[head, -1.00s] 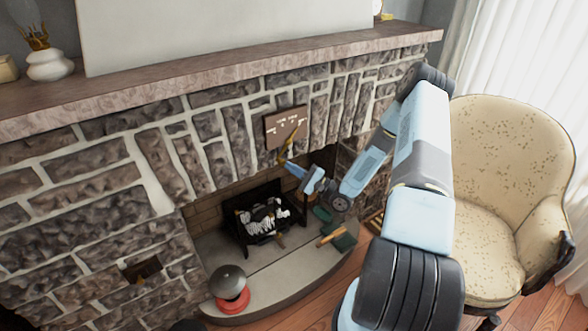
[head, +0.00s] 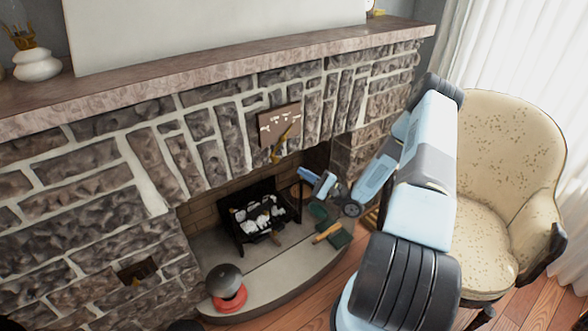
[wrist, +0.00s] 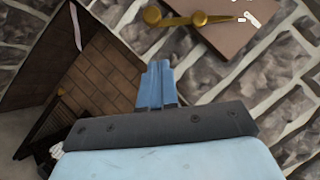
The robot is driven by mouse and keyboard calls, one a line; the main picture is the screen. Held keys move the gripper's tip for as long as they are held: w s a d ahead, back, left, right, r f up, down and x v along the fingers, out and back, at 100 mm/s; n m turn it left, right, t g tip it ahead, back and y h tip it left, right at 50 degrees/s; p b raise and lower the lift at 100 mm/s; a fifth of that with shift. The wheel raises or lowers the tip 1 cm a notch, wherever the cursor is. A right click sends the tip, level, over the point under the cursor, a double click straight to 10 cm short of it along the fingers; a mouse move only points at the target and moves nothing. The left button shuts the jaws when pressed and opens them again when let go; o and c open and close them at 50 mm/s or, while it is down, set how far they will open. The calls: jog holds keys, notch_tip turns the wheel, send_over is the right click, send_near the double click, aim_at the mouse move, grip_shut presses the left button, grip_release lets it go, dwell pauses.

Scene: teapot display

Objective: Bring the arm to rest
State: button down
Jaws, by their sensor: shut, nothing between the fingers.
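My arm reaches from the lower right toward the stone fireplace (head: 110,225) in the head view. My gripper (head: 301,172) is at the far end of the arm, in front of the firebox opening. Its blue fingers are together and empty, and they show closely in the wrist view (wrist: 158,80). The gripper is below and to the right of a brown plaque (head: 278,122) with a brass piece (head: 282,145) on it. In the wrist view the plaque (wrist: 222,38) and brass piece (wrist: 195,18) lie beyond the fingertips, apart from them.
A black grate (head: 240,232) with black and white contents stands in the firebox. On the hearth (head: 275,262) are a red-based grey object (head: 228,288) and a green item with an orange handle (head: 328,232). A cream armchair (head: 505,150) stands right of my arm. The mantel (head: 200,78) runs above.

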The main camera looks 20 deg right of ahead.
jog(key=v, duration=0.6)
jog(key=w+r+n+g+h, duration=0.4)
jog(key=w+r+n+h, duration=0.5)
jog(key=r, duration=0.4)
notch_tip(320, 180, up, 18)
jog(key=s+d+n+h, duration=0.2)
jog(key=s+h, duration=0.1)
jog(key=h, duration=0.5)
jog(key=s+a+r+g+h, duration=0.2)
jog(key=s+a+r, duration=0.1)
jog(key=s+r, duration=1)
jog(key=s+a+n+g+y, duration=0.1)
jog(key=s+a, duration=0.3)
jog(key=s, duration=0.7)
jog(key=s+a+n+g+y, duration=0.1)
jog(key=s+a+n+g, duration=0.1)
jog(key=s, duration=1)
jog(key=shift+a+r+n, duration=0.3)
jog(key=shift+a+r, duration=0.15)
jog(key=shift+a, duration=0.45)
